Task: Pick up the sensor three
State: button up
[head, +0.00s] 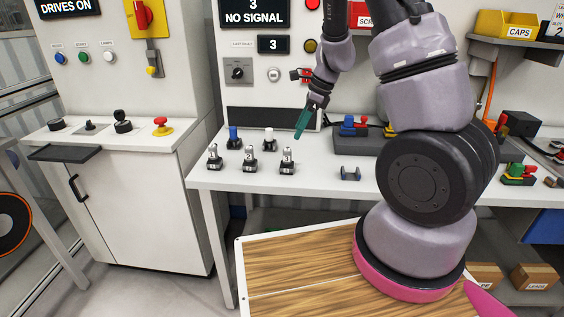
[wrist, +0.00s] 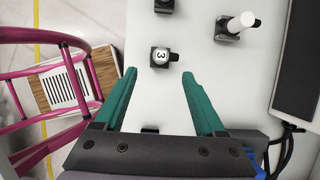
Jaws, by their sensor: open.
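Sensor three (head: 287,161) is the rightmost of a front row of small dark-based sensors with silver tops on the white bench (head: 320,183). In the wrist view sensor three (wrist: 160,57) shows a white round top marked 3, just beyond the fingertips and between their lines. My gripper (head: 303,124) is open and empty, with teal fingers pointing down above the bench, behind and above sensor three. In the wrist view my gripper (wrist: 157,72) has its two fingers well apart, with bare bench between them. Nothing touches sensor three.
Two more sensors (head: 250,161) (head: 214,158) stand left of it. Behind stand a blue-topped post (head: 234,139) and a white-topped post (head: 269,139).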

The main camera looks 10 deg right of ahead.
aim_at(288, 150)
jog(key=x, duration=1)
jog(key=shift+w+f, duration=0.1)
jog(key=shift+f, duration=0.05)
grip_shut()
